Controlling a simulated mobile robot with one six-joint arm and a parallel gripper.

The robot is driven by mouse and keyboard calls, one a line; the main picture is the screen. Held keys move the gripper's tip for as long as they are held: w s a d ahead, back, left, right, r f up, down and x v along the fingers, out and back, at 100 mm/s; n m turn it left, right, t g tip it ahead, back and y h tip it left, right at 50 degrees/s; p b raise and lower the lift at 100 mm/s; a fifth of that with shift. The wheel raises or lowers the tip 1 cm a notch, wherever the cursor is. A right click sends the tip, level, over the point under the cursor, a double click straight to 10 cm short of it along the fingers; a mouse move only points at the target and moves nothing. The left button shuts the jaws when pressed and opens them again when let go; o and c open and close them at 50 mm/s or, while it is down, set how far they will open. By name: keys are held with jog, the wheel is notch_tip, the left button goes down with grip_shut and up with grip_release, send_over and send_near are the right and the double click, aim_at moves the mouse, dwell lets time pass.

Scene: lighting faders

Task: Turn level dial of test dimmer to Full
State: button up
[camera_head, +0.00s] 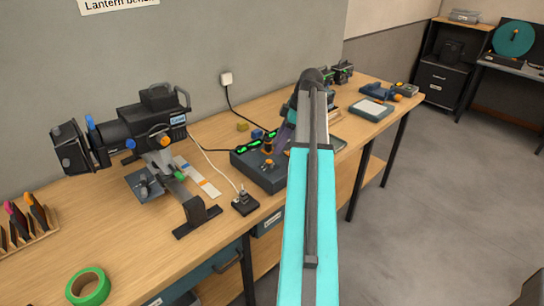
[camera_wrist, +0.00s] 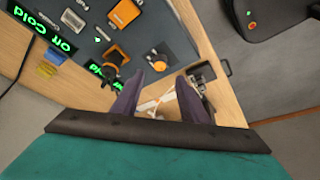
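The test dimmer (camera_head: 252,172) is a dark grey box on the bench, with green lit displays and orange-marked controls. It fills the upper left of the wrist view (camera_wrist: 150,35). There I see an orange collar with a dark knob (camera_wrist: 116,55), a smaller dark knob with an orange base (camera_wrist: 158,61) and an orange block (camera_wrist: 124,13). I cannot tell which is the level dial or read its setting. My gripper (camera_wrist: 162,76) has two purple-grey fingers apart with nothing held between them. Its tips are close to the smaller knob; contact is not clear. My arm partly hides the dimmer in the head view.
A lantern (camera_head: 150,125) stands left of the dimmer, and a black socket block (camera_head: 245,203) lies in front. Yellow and blue blocks (camera_head: 243,127) lie behind. Green tape (camera_head: 88,287) and a gel rack (camera_head: 25,228) are at the left. Other devices (camera_head: 372,109) stand farther right.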

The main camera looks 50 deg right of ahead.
aim_at(269, 161)
jog(key=shift+p+x, duration=0.85)
jog(key=shift+x, duration=3.05)
jog(key=shift+c, duration=0.4)
grip_shut()
